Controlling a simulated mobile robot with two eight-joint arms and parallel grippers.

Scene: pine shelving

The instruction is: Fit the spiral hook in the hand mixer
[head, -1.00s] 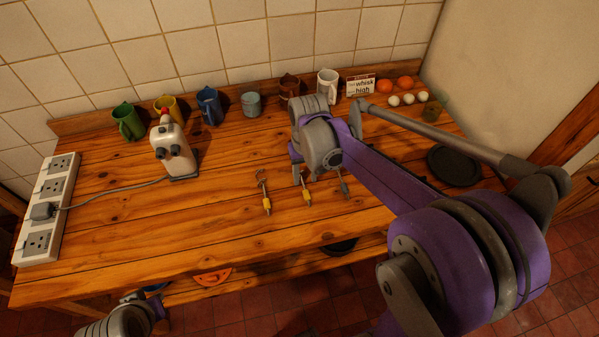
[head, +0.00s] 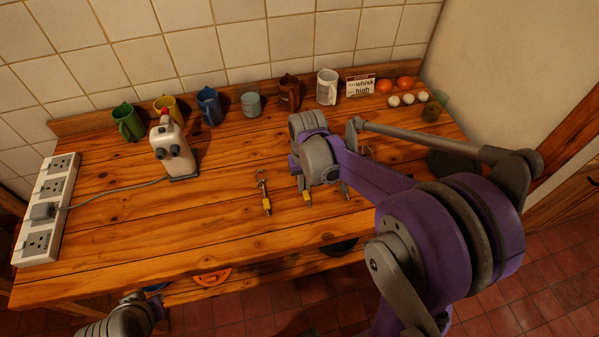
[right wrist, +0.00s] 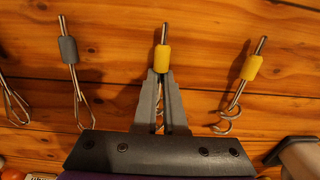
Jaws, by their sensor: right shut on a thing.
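The hand mixer (head: 170,135) stands on the left of the worktop, cream coloured, with two dark sockets facing the front. My right gripper (right wrist: 160,85) is shut on a steel attachment with a yellow collar (right wrist: 162,54), just below the collar. Its lower end is mostly hidden between the fingers, so I cannot tell its shape well. Another yellow-collared attachment (right wrist: 240,78) with a curled hook end lies apart beside it; in the head view it is the leftmost one (head: 265,196). At bottom left, my left arm's end (head: 130,300) shows, its fingers unclear.
A grey-collared beater (right wrist: 69,55) and another wire beater (right wrist: 12,100) lie close by. Mugs, a "whisk high" card (head: 361,84), oranges and eggs line the back. A cable runs from the mixer to a power strip (head: 45,210). The front-left worktop is clear.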

